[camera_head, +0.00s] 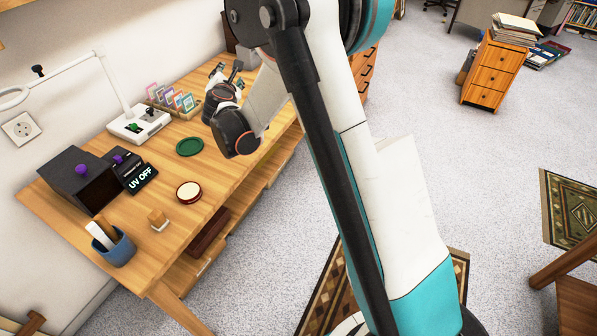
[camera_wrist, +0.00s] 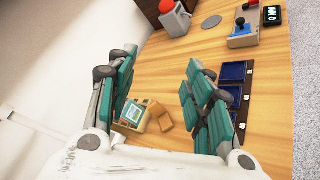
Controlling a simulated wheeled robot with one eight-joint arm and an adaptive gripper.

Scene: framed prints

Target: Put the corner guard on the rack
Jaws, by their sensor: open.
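The rack (camera_head: 172,98) is a small wooden holder with several coloured cards, at the back of the desk by the wall in the head view. In the wrist view, a wooden holder with cards (camera_wrist: 134,116) shows between the fingers. Beside it lies a small orange-brown angular piece (camera_wrist: 163,117), which may be the corner guard; I cannot tell for sure. My gripper (camera_wrist: 163,64) is open and empty above the desk, its teal-padded fingers apart on either side of these things. In the head view my gripper (camera_head: 227,72) is to the right of the rack, partly covering the desk.
A white lamp base (camera_head: 138,124), green disc (camera_head: 190,147), red-rimmed round pad (camera_head: 189,191), "UV OFF" display (camera_head: 140,178), dark box (camera_head: 80,180), small wooden-handled piece (camera_head: 158,219) and blue cup (camera_head: 114,249) stand on the desk. Blue trays (camera_wrist: 234,72) lie right of my fingers.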

